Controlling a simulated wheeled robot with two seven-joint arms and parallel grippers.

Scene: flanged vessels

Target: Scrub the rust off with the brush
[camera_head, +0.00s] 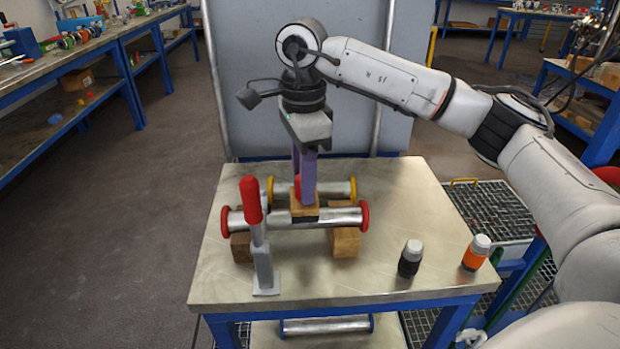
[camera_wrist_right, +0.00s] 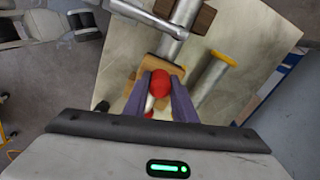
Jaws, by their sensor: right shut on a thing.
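The brush has a wooden block (camera_head: 305,209) and a red knob, which shows in the right wrist view (camera_wrist_right: 160,83). My right gripper (camera_head: 304,200) points down with its purple fingers shut on the red knob. The wooden block sits at the top of the silver vessel with red end flanges (camera_head: 341,217), near its middle; I cannot tell whether it touches the metal. The vessel lies across wooden supports (camera_head: 345,243). I cannot make out rust; the brush hides part of the surface. My left gripper is out of view.
A second vessel with yellow flanges (camera_head: 336,188) lies just behind. A red-handled clamp (camera_head: 263,262) stands upright at the front left. A black-bodied bottle (camera_head: 410,259) and an orange-bodied one (camera_head: 476,253) stand at the right. The table's (camera_head: 420,205) right side is mostly bare.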

